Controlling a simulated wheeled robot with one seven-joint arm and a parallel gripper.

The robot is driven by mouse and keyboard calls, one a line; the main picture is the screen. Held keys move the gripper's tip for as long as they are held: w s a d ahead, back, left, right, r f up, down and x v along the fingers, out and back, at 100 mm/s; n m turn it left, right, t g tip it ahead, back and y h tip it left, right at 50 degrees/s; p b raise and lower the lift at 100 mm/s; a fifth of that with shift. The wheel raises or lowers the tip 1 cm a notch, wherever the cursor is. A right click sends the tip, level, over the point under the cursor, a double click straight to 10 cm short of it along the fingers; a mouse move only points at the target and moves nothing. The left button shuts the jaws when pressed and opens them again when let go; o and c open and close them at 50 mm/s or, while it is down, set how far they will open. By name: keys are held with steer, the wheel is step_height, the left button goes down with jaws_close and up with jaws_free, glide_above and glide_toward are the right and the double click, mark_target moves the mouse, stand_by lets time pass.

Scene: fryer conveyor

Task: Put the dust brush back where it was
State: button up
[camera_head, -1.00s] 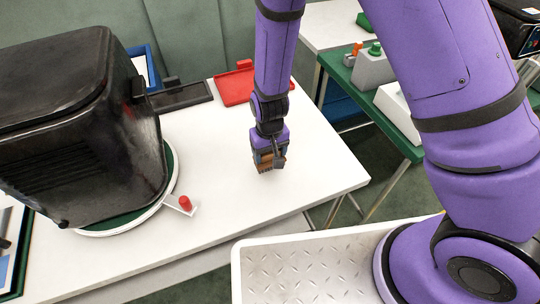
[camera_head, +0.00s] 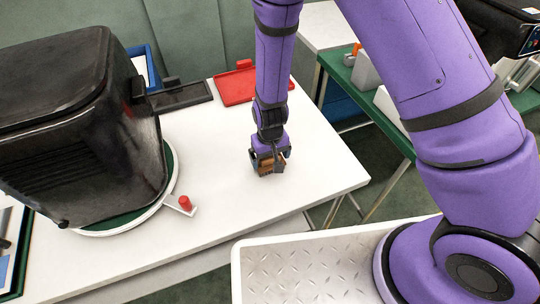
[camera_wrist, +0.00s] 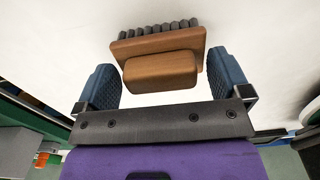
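The dust brush (camera_wrist: 160,58), with a brown wooden body and dark bristles, is between the fingers of my gripper (camera_wrist: 163,82) in the wrist view. The two blue finger pads stand apart, with small gaps showing beside the handle, so my gripper looks open around the brush. In the head view the brush (camera_head: 267,166) is at my gripper (camera_head: 268,163), low over the middle of the white table (camera_head: 315,165). It seems to rest on the table top, but the contact is partly hidden by the fingers.
A black fryer-like machine (camera_head: 80,120) stands on a round base at left, with a red button (camera_head: 185,202) beside it. A red tray (camera_head: 238,86) and a dark tray (camera_head: 182,96) lie along the back edge. The table around the brush is clear.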

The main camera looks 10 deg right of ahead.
steer(key=shift+r, duration=0.1)
step_height(320, 180, up, 12)
stand_by(0.6)
